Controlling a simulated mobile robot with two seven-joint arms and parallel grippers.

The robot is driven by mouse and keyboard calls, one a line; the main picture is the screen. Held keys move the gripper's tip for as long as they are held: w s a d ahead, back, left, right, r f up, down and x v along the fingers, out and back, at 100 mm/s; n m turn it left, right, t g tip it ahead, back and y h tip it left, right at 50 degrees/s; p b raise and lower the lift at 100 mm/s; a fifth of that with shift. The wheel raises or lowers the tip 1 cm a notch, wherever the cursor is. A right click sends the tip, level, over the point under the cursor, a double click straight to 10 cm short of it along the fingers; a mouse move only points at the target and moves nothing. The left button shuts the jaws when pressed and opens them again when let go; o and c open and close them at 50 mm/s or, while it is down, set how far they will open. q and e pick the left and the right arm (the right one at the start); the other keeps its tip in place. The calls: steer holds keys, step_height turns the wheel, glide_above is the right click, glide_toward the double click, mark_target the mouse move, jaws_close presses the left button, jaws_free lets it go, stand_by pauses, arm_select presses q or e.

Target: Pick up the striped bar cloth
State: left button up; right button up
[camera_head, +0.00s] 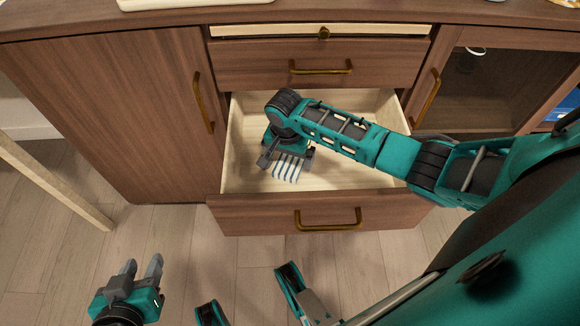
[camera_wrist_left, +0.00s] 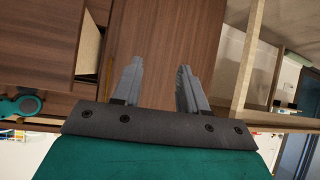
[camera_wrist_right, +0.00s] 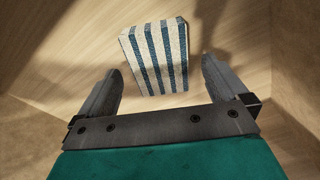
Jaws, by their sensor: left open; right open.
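The striped bar cloth (camera_head: 287,169) is white with blue-grey stripes and lies in the open drawer (camera_head: 365,184), partly hidden by my right gripper in the head view. In the right wrist view the cloth (camera_wrist_right: 157,57) looks like a flat folded block on the drawer's wooden floor. My right gripper (camera_wrist_right: 160,85) is open and empty, with its fingers on either side of the near part of the cloth and the cloth beyond them. In the head view my right gripper (camera_head: 285,158) is down inside the drawer. My left gripper (camera_head: 141,268) is open and empty, low at the left, away from the drawer.
The drawer's front panel with a brass handle (camera_head: 328,219) stands out from the cabinet. A slightly open upper drawer (camera_head: 320,30) and a closed drawer (camera_head: 320,68) are above. A wooden leg (camera_head: 52,180) stands at the left. The floor (camera_head: 170,230) before the cabinet is clear.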

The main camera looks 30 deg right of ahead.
mark_target(290, 162)
steer(key=shift+d+f, duration=0.1)
steer(key=shift+f, duration=0.95)
steer(key=c, duration=1.1)
steer(key=shift+r, duration=0.65)
steer(key=shift+c, duration=0.2)
arm_select(q)
step_height(290, 162, up, 7)
steer(key=p, duration=0.7)
steer(key=shift+p, duration=0.4)
arm_select(e)
step_height(290, 162, up, 19)
